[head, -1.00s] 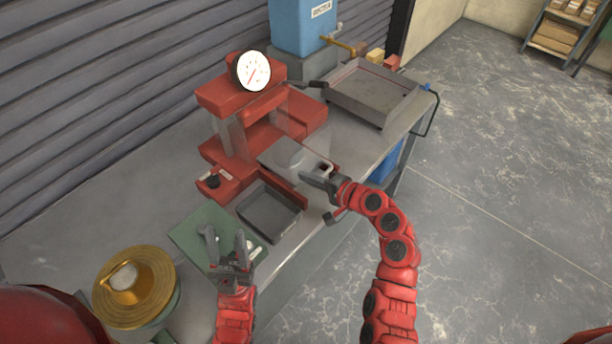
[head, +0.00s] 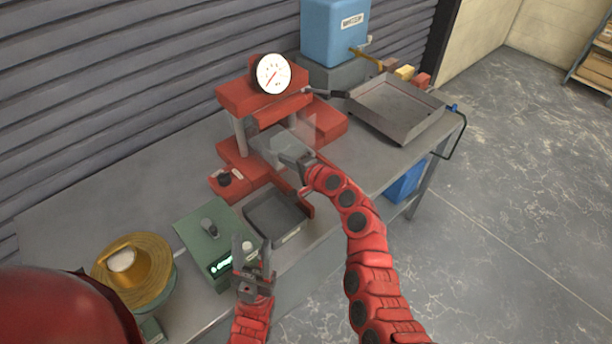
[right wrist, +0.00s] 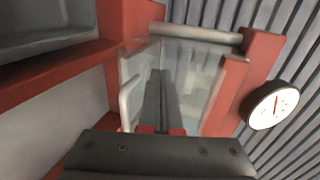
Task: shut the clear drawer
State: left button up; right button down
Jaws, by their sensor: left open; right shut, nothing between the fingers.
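The clear drawer (head: 270,146) sits low in the red press (head: 262,95), partly hidden by my right gripper (head: 297,160). My right gripper is shut and empty, its fingertips at the drawer's front. In the right wrist view the closed fingers (right wrist: 160,78) lie against or just before the clear panel (right wrist: 198,72), with a pale handle (right wrist: 128,102) to their left. I cannot tell if they touch, or whether the drawer is fully in. My left gripper (head: 252,247) is open and empty beside the green box, away from the drawer.
A dark tray (head: 262,226) stands in front of the press, next to a green box (head: 190,232) with a lit display. A brass pan (head: 160,285) is at the lower left. A large grey tray (head: 395,128) and blue tank (head: 333,35) stand right of the press.

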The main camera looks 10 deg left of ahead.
aim_at(279, 152)
jog(key=w+a+b, duration=0.2)
jog(key=a, duration=0.1)
jog(key=shift+w, duration=0.35)
jog(key=shift+a+r, duration=0.15)
jog(key=shift+r, duration=0.1)
